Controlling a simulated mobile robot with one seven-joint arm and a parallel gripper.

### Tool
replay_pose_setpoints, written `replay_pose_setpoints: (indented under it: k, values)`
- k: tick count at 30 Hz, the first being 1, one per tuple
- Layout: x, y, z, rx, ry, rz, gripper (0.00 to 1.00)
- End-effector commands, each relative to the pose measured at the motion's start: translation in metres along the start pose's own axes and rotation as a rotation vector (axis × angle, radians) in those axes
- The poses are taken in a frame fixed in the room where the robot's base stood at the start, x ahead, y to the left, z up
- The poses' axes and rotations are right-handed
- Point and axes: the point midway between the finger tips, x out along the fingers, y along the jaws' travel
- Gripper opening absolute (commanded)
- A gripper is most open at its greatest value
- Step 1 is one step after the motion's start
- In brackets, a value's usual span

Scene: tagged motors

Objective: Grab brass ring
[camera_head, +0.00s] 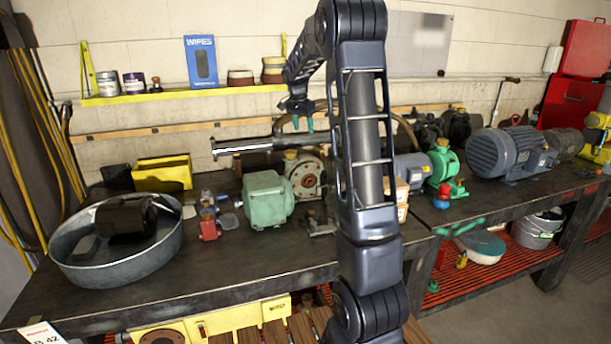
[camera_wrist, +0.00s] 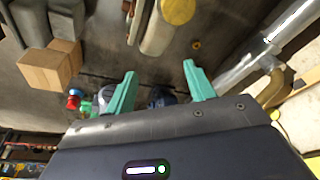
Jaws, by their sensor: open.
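A small brass-coloured ring (camera_wrist: 196,45) lies flat on the dark bench surface in the wrist view, above and slightly right of my fingers. I cannot make it out in the head view. My gripper (camera_wrist: 160,74) is open, with its two teal fingers apart and nothing between them. In the head view my gripper (camera_head: 296,121) hangs over the back of the bench, above the motor parts and near the wall. The ring is apart from both fingers.
A silver shaft (camera_wrist: 270,48) with a curved brass-coloured pipe lies right of the ring. A pale cylinder (camera_wrist: 163,28) lies to its left, and wooden blocks (camera_wrist: 45,68) farther left. A green motor (camera_head: 268,199) and round metal tub (camera_head: 75,271) stand on the bench.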

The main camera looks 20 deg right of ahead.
Motion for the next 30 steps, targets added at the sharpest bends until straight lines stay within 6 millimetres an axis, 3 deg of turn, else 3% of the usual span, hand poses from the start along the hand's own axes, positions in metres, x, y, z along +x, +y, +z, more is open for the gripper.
replay_pose_setpoints:
  k: [9, 18, 24, 30]
  values:
    - [0.073, -0.063, -0.043, 0.172, 0.032, 0.076, 0.54]
    - [0.153, -0.114, -0.072, 0.328, 0.083, 0.137, 0.54]
    - [0.203, -0.140, -0.084, 0.415, 0.119, 0.168, 0.54]
    - [0.228, -0.151, -0.088, 0.459, 0.141, 0.182, 0.54]
